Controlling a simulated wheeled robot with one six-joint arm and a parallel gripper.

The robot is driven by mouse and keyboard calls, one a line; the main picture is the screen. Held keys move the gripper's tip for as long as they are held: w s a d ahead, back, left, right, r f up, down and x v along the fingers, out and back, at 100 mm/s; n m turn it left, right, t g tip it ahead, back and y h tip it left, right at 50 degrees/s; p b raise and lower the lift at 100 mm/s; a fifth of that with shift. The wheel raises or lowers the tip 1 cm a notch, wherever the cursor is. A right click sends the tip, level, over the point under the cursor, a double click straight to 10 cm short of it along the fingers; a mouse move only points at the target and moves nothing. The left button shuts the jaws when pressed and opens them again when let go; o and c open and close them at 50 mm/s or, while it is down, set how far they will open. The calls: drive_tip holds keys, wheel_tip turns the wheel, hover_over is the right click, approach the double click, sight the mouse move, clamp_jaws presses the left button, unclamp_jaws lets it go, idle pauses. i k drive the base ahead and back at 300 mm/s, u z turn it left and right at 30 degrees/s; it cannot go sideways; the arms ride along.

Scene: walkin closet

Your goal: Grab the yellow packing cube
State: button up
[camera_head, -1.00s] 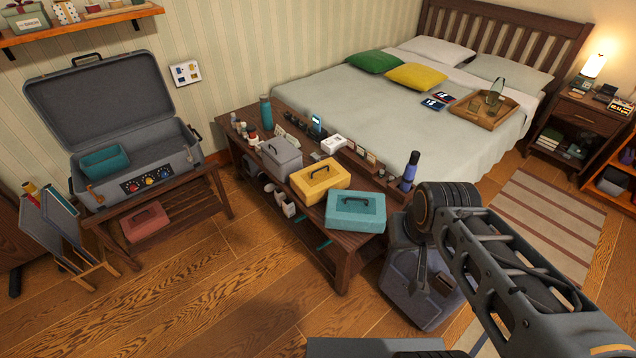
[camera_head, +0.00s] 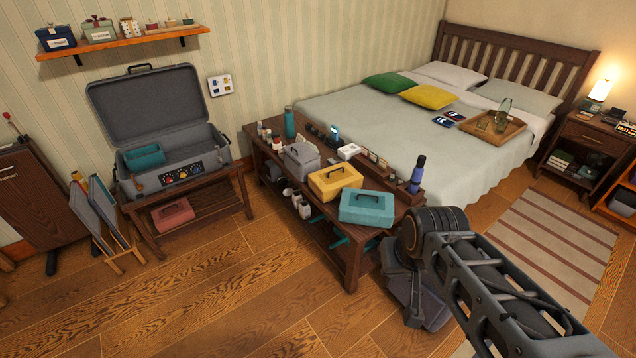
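The yellow packing cube (camera_head: 335,182), a box shape with a dark handle on top, sits on the low dark wooden bench (camera_head: 352,250). It stands between a grey cube (camera_head: 301,158) at its back left and a teal cube (camera_head: 367,207) at its front right. My arm (camera_head: 490,275) reaches in from the lower right, and its dark round joint is to the right of the teal cube, apart from the yellow one. I cannot make out my gripper's fingers. Nothing covers the yellow cube's top or handle.
A blue bottle (camera_head: 417,174) stands at the bench's right end, with a teal bottle (camera_head: 290,122) and small items along the back. An open grey suitcase (camera_head: 170,125) rests on a stand at left. The bed (camera_head: 375,130) lies behind. Wooden floor (camera_head: 250,290) in front is clear.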

sight(328, 184)
drive_tip(key=u, duration=0.75)
drive_tip(key=i, duration=0.7)
drive_tip(key=u, duration=0.8)
drive_tip(key=i, duration=0.85)
drive_tip(key=z, duration=0.5)
drive_tip(key=i, duration=0.8)
drive_tip(key=z, duration=1.2)
drive_tip(key=i, duration=0.25)
drive_tip(key=z, duration=0.25)
